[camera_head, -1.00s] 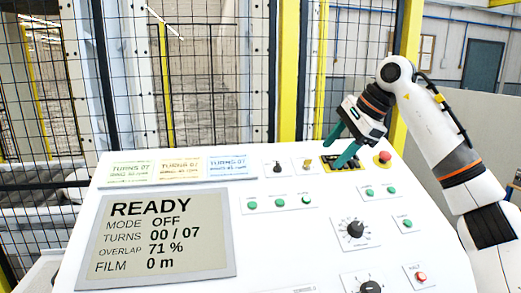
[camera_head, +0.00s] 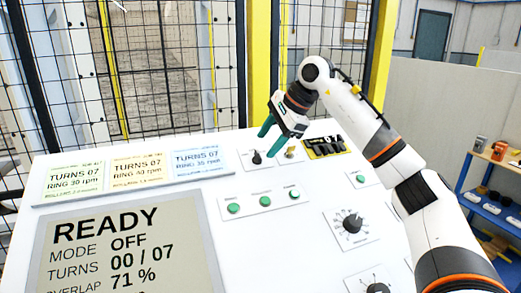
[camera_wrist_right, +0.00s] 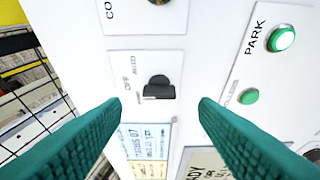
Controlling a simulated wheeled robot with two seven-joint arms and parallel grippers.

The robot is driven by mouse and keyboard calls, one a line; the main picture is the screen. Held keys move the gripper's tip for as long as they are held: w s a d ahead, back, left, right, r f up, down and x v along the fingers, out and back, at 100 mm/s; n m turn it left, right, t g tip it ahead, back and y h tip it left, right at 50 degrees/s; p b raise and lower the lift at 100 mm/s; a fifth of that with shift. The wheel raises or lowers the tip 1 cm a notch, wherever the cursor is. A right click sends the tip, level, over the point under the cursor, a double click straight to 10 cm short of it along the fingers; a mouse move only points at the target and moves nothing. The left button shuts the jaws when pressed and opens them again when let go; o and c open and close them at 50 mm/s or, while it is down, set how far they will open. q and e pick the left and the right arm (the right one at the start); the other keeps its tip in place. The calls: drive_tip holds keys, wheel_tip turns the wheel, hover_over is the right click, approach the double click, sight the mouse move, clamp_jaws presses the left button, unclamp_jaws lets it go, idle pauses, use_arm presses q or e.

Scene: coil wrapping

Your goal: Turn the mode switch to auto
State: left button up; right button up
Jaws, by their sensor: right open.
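The mode switch (camera_head: 257,157), a small black knob on a white plate, is near the back edge of the sloped panel. It also shows in the right wrist view (camera_wrist_right: 158,88), beside sideways OFF and AUTO labels. The display (camera_head: 120,250) reads READY and MODE OFF. My right gripper (camera_head: 278,137) is open, with its teal fingers above and close to the switch. In the right wrist view the knob lies between and beyond the fingertips (camera_wrist_right: 160,105), with nothing gripped. Contact is not visible. My left gripper is not in view.
A brass-coloured key switch (camera_head: 290,152) and a yellow-black plate (camera_head: 325,148) are to the right of the switch. Green buttons (camera_head: 264,201) and a large dial (camera_head: 352,223) are in front. Three recipe cards (camera_head: 138,172) lie left. A mesh fence (camera_head: 165,75) stands behind.

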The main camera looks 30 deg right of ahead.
sight(258, 154)
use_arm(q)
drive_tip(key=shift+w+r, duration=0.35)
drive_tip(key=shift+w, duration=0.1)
use_arm(e)
drive_tip(key=shift+x, duration=2.25)
drive_tip(key=shift+c, duration=0.2)
drive_tip(key=c, duration=0.9)
drive_tip(key=shift+c, duration=0.2)
